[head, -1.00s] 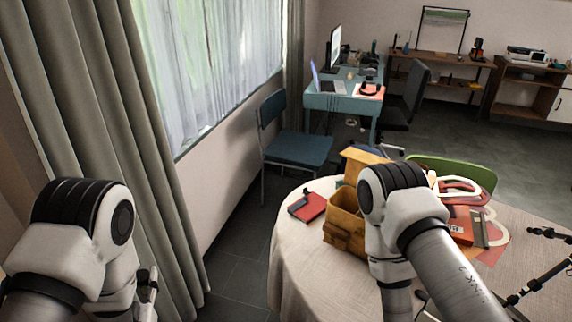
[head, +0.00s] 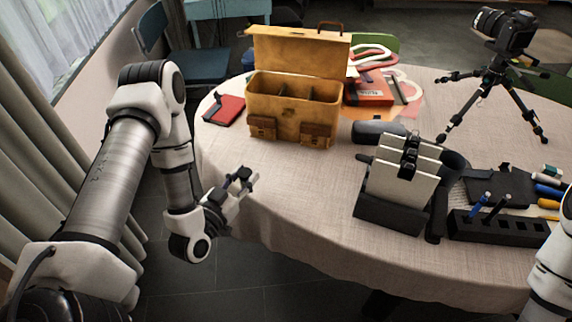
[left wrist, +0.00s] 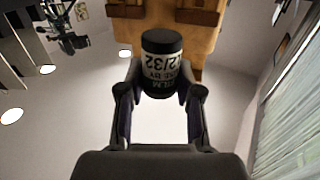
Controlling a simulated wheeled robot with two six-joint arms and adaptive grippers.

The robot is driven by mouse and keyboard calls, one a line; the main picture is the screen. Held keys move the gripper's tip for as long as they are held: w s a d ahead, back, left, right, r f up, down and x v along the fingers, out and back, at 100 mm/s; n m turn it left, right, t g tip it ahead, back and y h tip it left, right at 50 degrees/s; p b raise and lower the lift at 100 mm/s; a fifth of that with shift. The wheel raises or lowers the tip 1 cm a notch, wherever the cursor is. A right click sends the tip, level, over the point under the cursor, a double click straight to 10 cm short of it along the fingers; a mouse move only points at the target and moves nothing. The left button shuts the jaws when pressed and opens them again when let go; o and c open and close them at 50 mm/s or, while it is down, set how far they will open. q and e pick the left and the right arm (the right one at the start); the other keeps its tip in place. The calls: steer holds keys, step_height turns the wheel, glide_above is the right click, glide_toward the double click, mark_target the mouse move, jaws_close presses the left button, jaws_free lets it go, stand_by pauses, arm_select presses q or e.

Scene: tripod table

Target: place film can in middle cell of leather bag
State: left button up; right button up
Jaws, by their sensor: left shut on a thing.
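The leather bag (head: 292,123) is tan and stands on the table with its lid up and its divided inside showing. Its front with two pockets also shows at the top of the left wrist view (left wrist: 180,16). My left gripper (head: 240,183) is just off the table's left front edge, in front of and below the bag. In the left wrist view it is shut on the film can (left wrist: 160,72), a small black-capped can with a white label. My right gripper is out of view; only part of my right arm shows at the lower right.
A red notebook (head: 224,108) lies left of the bag. Right of it are a red box (head: 368,92), a dark case (head: 378,131), a rack of white panels (head: 400,175), a black pen holder (head: 495,228) and a camera tripod (head: 490,90). Bare tablecloth lies before the bag.

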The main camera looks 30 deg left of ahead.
arm_select(q)
steer(key=s+a+f+b, duration=0.3)
steer(key=s+a+f, duration=0.1)
steer(key=s+a, duration=0.15)
steer(key=shift+y, duration=0.3)
steer(key=w, duration=1.1)
steer(key=w+d, duration=0.1)
steer(key=w, duration=0.5)
steer(key=shift+w+b, duration=0.35)
steer(key=shift+d, duration=0.1)
steer(key=shift+s+f, duration=0.1)
steer(key=shift+f, duration=0.1)
steer(key=o, duration=0.9)
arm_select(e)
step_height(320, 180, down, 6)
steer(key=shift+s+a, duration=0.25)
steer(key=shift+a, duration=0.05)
arm_select(q)
steer(key=shift+o, duration=0.2)
